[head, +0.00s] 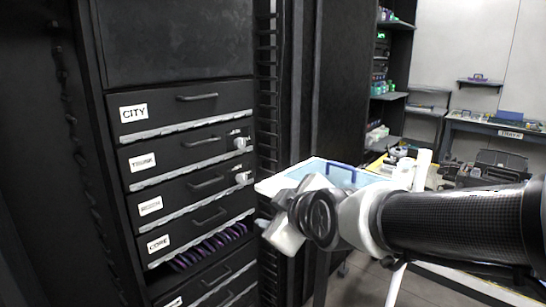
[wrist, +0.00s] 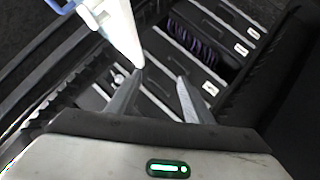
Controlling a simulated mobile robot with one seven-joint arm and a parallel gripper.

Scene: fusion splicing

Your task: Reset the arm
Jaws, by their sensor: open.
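My gripper (head: 262,226) is in front of the dark rack's drawers, at the end of my arm reaching in from the right. In the wrist view its two fingers (wrist: 160,78) are spread apart with nothing visible between them. The rack's labelled drawers stand to its left in the head view: CITY (head: 165,108) at the top and CORE (head: 195,232) lower down. Purple cables (head: 210,247) show in a gap under the CORE drawer, and also in the wrist view (wrist: 193,42).
A pale tray-like surface with a blue handle (head: 342,172) lies just behind my wrist. A white part (wrist: 118,30) comes close to the left finger in the wrist view. Shelves and a workbench (head: 500,130) stand at the back right.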

